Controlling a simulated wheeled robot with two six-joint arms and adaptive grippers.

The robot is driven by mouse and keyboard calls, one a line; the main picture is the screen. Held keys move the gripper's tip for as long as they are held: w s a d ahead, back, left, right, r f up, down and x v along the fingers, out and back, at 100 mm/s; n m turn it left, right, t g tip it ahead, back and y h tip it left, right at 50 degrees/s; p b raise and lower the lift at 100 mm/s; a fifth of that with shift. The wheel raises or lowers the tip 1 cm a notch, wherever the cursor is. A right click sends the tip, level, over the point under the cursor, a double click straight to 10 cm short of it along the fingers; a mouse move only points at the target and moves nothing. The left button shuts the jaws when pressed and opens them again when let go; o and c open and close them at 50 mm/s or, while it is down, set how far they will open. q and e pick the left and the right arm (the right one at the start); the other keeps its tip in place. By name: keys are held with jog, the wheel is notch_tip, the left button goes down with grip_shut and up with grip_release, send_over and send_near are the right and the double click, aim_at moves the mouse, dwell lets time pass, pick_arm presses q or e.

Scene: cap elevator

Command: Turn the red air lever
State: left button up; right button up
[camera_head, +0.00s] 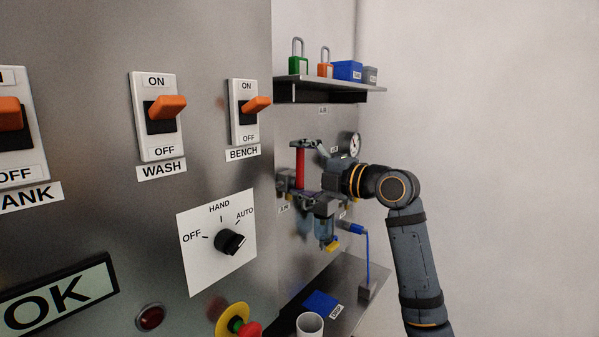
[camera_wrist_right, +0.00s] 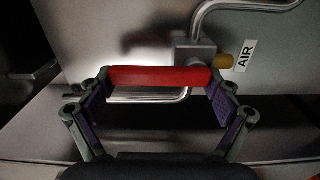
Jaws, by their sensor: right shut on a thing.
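The red air lever (camera_head: 300,168) stands upright on the far side wall in the head view. In the right wrist view the red lever (camera_wrist_right: 160,77) lies across the picture, with a metal valve block (camera_wrist_right: 194,52) and brass fitting behind it and an "AIR" label (camera_wrist_right: 244,56) beside it. My right gripper (camera_head: 303,170) reaches in from the right and is shut on the lever, one finger at each end of the red handle. Its fingers also show in the right wrist view (camera_wrist_right: 159,84). My left gripper is not in view.
A shelf (camera_head: 330,84) with padlocks and boxes is above the lever. A gauge (camera_head: 355,144) and a filter bowl (camera_head: 325,228) are close to my right gripper. A lower shelf holds a white cup (camera_head: 310,325). The switch panel (camera_head: 215,90) stands at left.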

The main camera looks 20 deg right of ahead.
dwell(0.4)
jog(key=o, duration=1.4)
jog(key=v, duration=1.2)
